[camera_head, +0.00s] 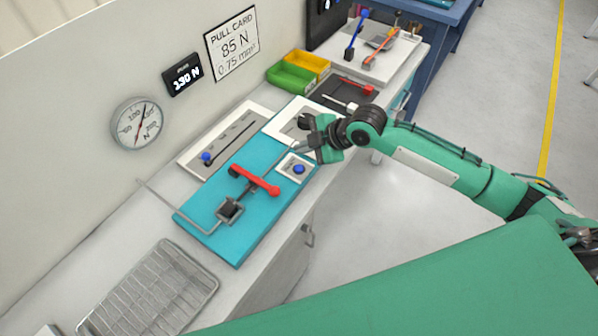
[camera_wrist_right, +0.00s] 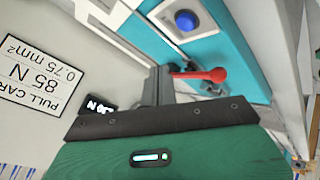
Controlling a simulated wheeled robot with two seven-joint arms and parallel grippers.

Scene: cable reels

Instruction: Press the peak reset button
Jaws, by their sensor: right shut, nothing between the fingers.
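The peak reset button is a blue round button (camera_head: 299,169) on a small white plate at the right edge of the teal board (camera_head: 205,203). It also shows near the top of the right wrist view as a blue button (camera_wrist_right: 186,20). My right gripper (camera_head: 296,149) is shut and empty, just behind and above the button in the head view, apart from it. In the wrist view the closed dark fingers (camera_wrist_right: 158,85) point away from the camera, with the button beyond them and to the right. My left gripper is not in view.
A red lever (camera_head: 255,181) and a metal clamp (camera_head: 230,209) stand on the teal board beside the button. A peak display (camera_head: 183,74) and a dial gauge (camera_head: 137,124) are on the wall. Green and yellow bins (camera_head: 292,77) and a wire tray (camera_head: 150,292) flank the board.

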